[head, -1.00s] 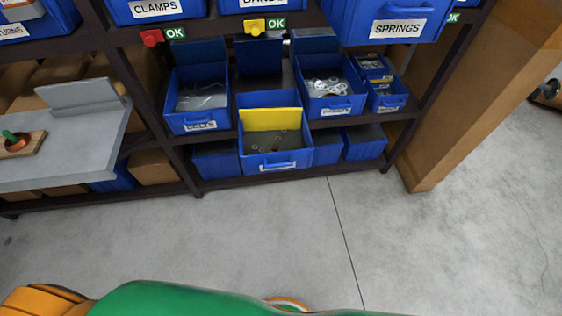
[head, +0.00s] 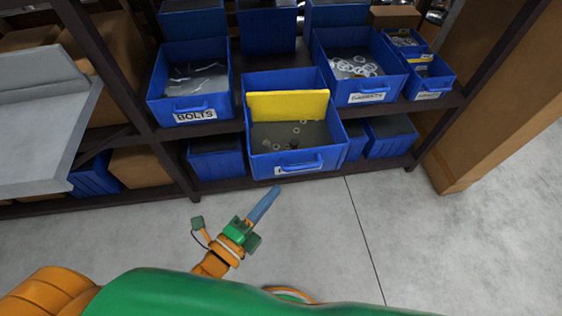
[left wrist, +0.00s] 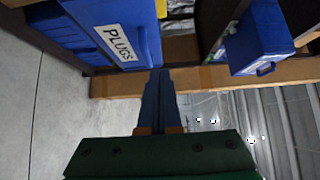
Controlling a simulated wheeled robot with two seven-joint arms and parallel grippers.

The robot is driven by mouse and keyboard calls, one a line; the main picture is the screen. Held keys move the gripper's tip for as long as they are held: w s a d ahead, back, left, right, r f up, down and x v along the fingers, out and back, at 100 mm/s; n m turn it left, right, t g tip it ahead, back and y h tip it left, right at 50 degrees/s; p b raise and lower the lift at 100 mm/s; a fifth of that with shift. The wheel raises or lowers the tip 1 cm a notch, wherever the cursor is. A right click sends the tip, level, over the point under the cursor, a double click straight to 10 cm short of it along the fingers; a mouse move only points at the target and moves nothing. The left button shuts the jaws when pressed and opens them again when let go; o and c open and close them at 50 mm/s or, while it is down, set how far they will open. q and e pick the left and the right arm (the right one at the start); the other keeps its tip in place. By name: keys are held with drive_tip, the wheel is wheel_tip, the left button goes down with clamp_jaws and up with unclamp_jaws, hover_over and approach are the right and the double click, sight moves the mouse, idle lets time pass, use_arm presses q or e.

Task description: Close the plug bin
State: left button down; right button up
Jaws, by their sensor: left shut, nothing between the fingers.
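The plug bin (head: 296,158) is a blue open-topped bin with a yellow divider and a few small ring-like parts inside. The right gripper is not in view.
A bolts bin (head: 190,85) and another open bin (head: 358,68) sit on the shelf to either side, with smaller bins at right. A dark shelf post (head: 118,85) and a grey ledge (head: 40,130) are at left. The floor in front (head: 420,245) is clear.

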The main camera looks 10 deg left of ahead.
use_arm(q)
drive_tip(key=w, duration=0.2)
drive_tip(key=w+d, duration=0.1)
drive_tip(key=w, duration=0.4)
drive_tip(key=shift+w+d, duration=0.25)
drive_tip(key=shift+w, duration=0.05)
drive_tip(key=shift+w+a, duration=0.2)
drive_tip(key=shift+w, duration=0.35)
